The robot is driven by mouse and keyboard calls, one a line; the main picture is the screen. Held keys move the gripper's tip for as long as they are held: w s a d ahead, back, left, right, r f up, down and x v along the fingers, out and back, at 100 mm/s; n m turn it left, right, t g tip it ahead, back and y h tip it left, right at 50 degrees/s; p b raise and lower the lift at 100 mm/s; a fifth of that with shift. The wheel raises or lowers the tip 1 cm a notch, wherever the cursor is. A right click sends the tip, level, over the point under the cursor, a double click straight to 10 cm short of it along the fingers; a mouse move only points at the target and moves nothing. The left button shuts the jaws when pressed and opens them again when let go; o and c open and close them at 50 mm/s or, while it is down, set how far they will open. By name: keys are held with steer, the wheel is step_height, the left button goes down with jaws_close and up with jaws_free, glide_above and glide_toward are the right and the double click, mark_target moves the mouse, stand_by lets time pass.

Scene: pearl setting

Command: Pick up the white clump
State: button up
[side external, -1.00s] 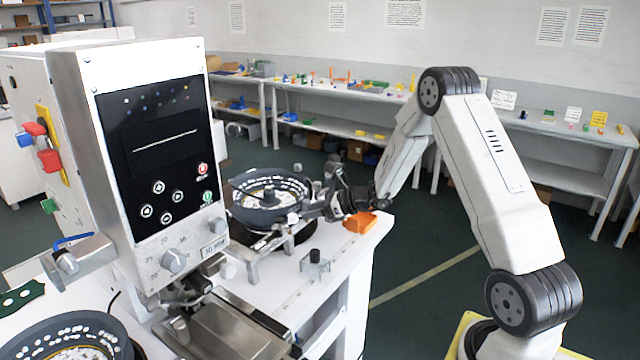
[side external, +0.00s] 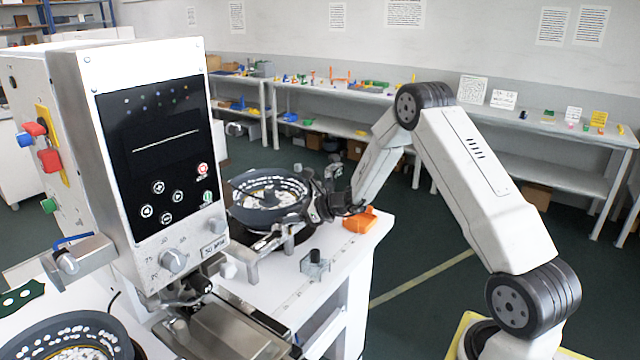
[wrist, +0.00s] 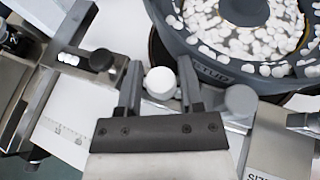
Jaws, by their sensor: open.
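The white clump (wrist: 160,83) is a small, round, pale thing in the wrist view, just outside the rim of the dark round bowl. My gripper (wrist: 160,76) is open, with one finger on each side of the clump. A narrow gap seems to show on both sides, though I cannot tell for sure whether a finger touches it. In the side view my gripper (side external: 318,197) is at the right edge of the bowl (side external: 270,205), and I cannot make out the clump there.
The bowl (wrist: 183,42) holds many white pellets. A black knob (wrist: 101,60) on a metal bracket lies left of my gripper, and a grey knob (wrist: 241,100) is close on its right. An orange block (side external: 361,220) stands near the bench edge. The control panel (side external: 150,150) stands tall at left.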

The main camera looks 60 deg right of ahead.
stand_by(0.4)
jaws_close()
steer(key=shift+r, duration=0.1)
steer(key=shift+r, duration=0.7)
steer(key=s+a+r, duration=0.3)
steer(key=s+r, duration=0.8)
steer(key=s, duration=0.2)
steer(key=shift+s+a+r, duration=0.25)
steer(key=shift+s+a, duration=0.05)
